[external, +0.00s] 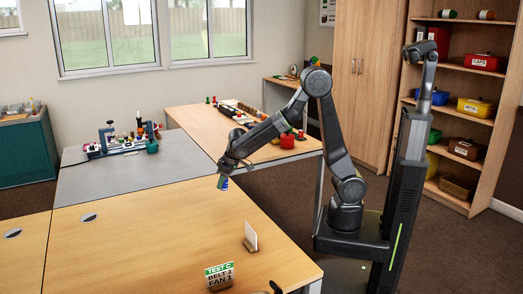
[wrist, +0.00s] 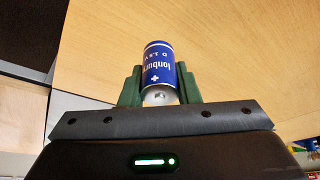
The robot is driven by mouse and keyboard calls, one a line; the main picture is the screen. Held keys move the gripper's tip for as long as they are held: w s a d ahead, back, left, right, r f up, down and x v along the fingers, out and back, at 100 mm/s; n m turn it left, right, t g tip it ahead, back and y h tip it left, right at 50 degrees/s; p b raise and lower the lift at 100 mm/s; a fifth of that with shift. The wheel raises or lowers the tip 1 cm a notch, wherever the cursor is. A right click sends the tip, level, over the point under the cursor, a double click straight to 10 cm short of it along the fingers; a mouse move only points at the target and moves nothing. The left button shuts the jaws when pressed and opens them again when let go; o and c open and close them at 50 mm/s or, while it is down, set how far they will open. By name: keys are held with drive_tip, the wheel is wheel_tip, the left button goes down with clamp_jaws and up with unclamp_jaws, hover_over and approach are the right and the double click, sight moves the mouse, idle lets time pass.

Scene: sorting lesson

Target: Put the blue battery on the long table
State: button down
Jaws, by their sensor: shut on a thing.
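The blue battery (wrist: 158,68) is a short blue cylinder with white lettering and a silver end. My gripper (wrist: 160,85) is shut on it, with a green finger on each side, in the wrist view. In the external view my gripper (external: 222,177) hangs over the near wooden table, close to its edge with the grey table, and the blue battery (external: 223,184) shows small below it. The battery appears to be above the surface; the exact gap is hard to tell. Which table is the long table is not marked. The near wooden table (external: 150,235) has a wide bare top.
A card sign (external: 219,276) and a white card in a stand (external: 251,236) stand near the front right. The grey table (external: 120,180) bears a rig (external: 125,142). A far wooden table (external: 190,120) holds several small items. Shelves with bins (external: 475,107) stand right.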

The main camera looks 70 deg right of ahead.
drive_tip(key=w+d+m, duration=0.1)
drive_tip(key=d, duration=0.1)
drive_tip(key=w+d+f+m, duration=0.1)
drive_tip(key=d, duration=0.1)
drive_tip(key=w+d+f+h, duration=0.1)
drive_tip(key=d, duration=0.2)
drive_tip(key=shift+w+f+m, duration=0.25)
drive_tip(key=shift+m, duration=0.15)
drive_tip(key=shift+w+d+r+p, duration=0.1)
drive_tip(key=shift+d+r+p, duration=0.1)
drive_tip(key=shift+p, duration=0.3)
drive_tip(key=r+n+p, duration=0.1)
drive_tip(key=p, duration=0.2)
drive_tip(key=s+r+p, duration=0.1)
drive_tip(key=p, duration=0.3)
drive_tip(key=shift+s+a+r+n+y, duration=0.1)
drive_tip(key=shift+a+n+y, duration=0.1)
drive_tip(key=shift+n+y, duration=0.2)
drive_tip(key=s+r+n+p, duration=0.1)
drive_tip(key=p, duration=0.4)
drive_tip(key=shift+s+r+n+p, duration=0.1)
drive_tip(key=shift+s+n+p, duration=0.05)
drive_tip(key=shift+n+p, duration=0.2)
drive_tip(key=shift+y, duration=0.3)
